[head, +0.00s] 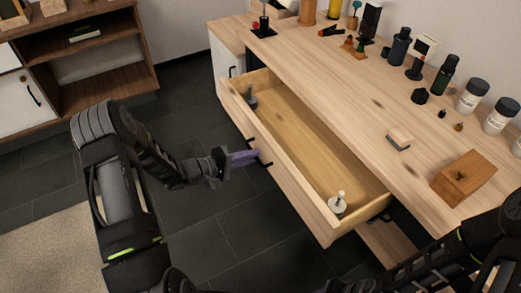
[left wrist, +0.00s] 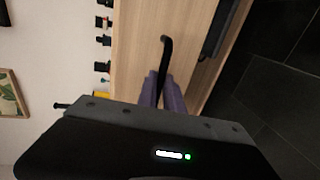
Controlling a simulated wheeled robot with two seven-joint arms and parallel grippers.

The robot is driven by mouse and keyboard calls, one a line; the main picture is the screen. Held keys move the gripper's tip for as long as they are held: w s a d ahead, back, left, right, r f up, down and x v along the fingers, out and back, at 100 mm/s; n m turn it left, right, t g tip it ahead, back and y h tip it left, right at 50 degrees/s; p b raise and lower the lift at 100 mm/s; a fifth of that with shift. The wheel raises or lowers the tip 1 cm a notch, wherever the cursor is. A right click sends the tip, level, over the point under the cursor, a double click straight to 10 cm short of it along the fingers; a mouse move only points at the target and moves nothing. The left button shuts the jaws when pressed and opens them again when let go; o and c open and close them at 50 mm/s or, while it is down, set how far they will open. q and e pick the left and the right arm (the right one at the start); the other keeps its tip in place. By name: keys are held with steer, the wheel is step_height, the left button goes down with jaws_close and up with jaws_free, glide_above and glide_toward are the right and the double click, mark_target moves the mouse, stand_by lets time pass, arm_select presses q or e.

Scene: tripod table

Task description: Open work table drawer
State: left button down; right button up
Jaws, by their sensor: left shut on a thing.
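The work table (head: 330,75) has a light wood top, and its wide drawer (head: 300,135) stands pulled well out, with its inside in sight. A black bar handle (head: 266,163) sits on the drawer front. My left gripper (head: 247,157), with purple fingers, is at this handle from the floor side. In the left wrist view the black handle (left wrist: 166,50) runs down between the purple fingers (left wrist: 162,82), which are shut on it. My right arm shows at the lower right of the head view; its gripper is out of sight.
In the drawer, a small grey item (head: 251,98) lies at the far end and a white knobbed item (head: 338,204) at the near end. Bottles and jars (head: 472,95) line the table's back. A brown shelf (head: 95,80) stands left; dark floor (head: 225,220) lies clear before the drawer.

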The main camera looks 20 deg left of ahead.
arm_select(q)
steer(key=shift+s+a, duration=0.15)
steer(key=shift+s, duration=0.05)
steer(key=c, duration=1.5)
jaws_free()
steer(key=v, duration=0.7)
steer(key=shift+s+a, duration=0.2)
steer(key=shift+s, duration=0.05)
